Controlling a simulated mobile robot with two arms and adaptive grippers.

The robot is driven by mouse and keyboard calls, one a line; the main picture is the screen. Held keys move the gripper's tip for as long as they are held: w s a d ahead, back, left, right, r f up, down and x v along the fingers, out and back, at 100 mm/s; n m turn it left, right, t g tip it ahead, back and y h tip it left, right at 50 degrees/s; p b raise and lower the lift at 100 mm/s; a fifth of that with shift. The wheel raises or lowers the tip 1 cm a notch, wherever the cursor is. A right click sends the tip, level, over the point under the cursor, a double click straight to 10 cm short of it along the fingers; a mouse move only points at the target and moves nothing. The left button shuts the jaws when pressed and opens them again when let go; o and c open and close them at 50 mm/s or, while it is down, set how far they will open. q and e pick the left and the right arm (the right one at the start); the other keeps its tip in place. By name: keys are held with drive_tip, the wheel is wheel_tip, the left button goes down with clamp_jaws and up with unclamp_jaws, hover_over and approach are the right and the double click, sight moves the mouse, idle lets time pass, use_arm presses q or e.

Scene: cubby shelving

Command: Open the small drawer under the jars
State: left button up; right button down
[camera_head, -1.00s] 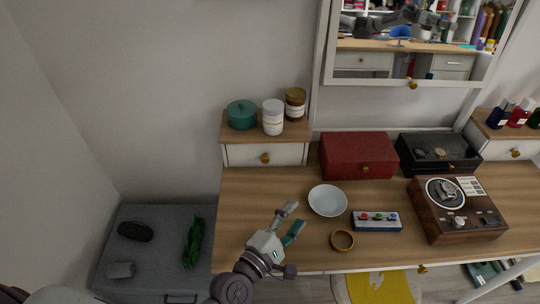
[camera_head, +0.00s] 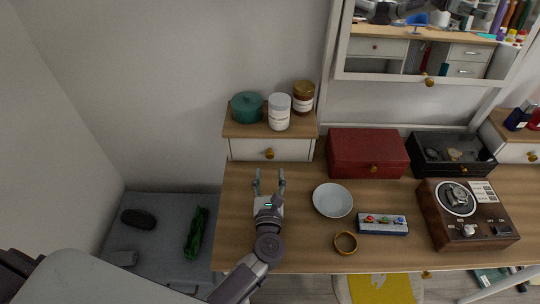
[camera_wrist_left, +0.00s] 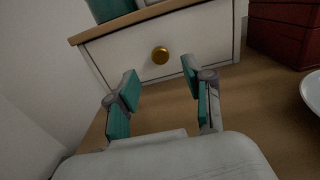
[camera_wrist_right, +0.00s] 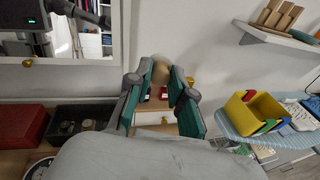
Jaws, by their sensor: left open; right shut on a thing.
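The small white drawer (camera_head: 242,148) with its gold knob (camera_head: 269,153) is shut, under a wooden top that bears a teal jar (camera_head: 246,108), a white jar (camera_head: 279,114) and a brown jar (camera_head: 303,99). My left gripper (camera_head: 269,175) is open and empty over the desk, just in front of the drawer. In the left wrist view the knob (camera_wrist_left: 160,55) shows between and beyond the spread fingertips (camera_wrist_left: 160,75), apart from them.
On the desk (camera_head: 290,245) are a white bowl (camera_head: 332,200), a gold ring (camera_head: 345,242), a button box (camera_head: 382,224), a red box (camera_head: 365,153), a black watch case (camera_head: 450,154) and a wooden device (camera_head: 466,214). A mirror (camera_head: 430,79) hangs above. Desk before the drawer is clear.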

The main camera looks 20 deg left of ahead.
sight(270, 156)
use_arm(q)
drive_tip(key=x, duration=0.7)
drive_tip(key=shift+f+p, duration=0.1)
drive_tip(key=shift+p, duration=0.2)
clamp_jaws()
